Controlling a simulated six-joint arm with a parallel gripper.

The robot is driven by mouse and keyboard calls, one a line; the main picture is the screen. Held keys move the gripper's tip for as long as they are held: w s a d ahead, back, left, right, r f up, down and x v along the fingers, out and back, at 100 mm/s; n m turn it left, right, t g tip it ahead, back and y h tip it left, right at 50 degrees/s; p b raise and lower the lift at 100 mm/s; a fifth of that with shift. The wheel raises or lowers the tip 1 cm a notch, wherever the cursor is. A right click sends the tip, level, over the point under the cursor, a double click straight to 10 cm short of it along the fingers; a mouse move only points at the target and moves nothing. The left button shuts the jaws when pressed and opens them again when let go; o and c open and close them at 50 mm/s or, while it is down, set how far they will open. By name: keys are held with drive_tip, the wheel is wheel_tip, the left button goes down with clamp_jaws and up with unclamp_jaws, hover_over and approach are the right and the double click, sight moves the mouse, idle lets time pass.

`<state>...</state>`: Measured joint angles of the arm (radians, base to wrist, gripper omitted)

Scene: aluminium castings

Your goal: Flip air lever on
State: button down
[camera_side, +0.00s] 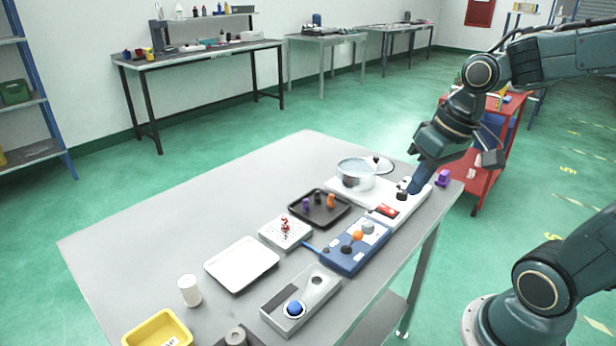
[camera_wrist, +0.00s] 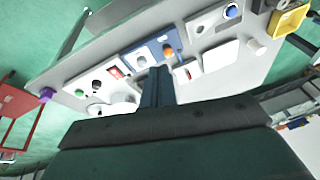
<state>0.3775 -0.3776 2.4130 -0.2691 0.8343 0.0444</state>
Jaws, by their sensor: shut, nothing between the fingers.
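A blue box (camera_side: 356,246) near the table's right edge carries an orange knob (camera_side: 358,236), a black knob (camera_side: 346,249) and a grey round part. A blue tube-like piece (camera_side: 313,246) sticks out at its left. It may be the air lever unit; no label is readable. In the wrist view the blue box (camera_wrist: 148,52) with its orange knob (camera_wrist: 168,50) lies beyond the fingertips. My gripper (camera_side: 413,190) is shut and empty, pointing down over the white panel (camera_side: 379,216), close to a black knob (camera_side: 401,196). I cannot tell whether it touches. The gripper also shows in the wrist view (camera_wrist: 157,70).
A red switch (camera_side: 387,210) is on that panel. A dark tray (camera_side: 320,208), a white tray (camera_side: 241,265), a blue-button box (camera_side: 301,298) and a purple piece (camera_side: 442,178) are nearby.

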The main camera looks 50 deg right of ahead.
drive_tip(key=w+d+f+m+y, duration=0.2)
drive_tip(key=w+d+f+m, duration=0.1)
drive_tip(key=d+f, duration=0.2)
drive_tip(key=shift+d+f+g+y, duration=0.3)
drive_tip(key=shift+d+f+y, duration=0.1)
drive_tip(key=shift+d, duration=0.9)
drive_tip(key=shift+w+f, duration=0.1)
approach(353, 241)
drive_tip(key=shift+s+d+f, duration=0.1)
drive_tip(key=shift+s+f, duration=0.05)
drive_tip(key=shift+f, duration=1.15)
drive_tip(key=shift+s+f, duration=0.15)
drive_tip(key=shift+f, duration=1.15)
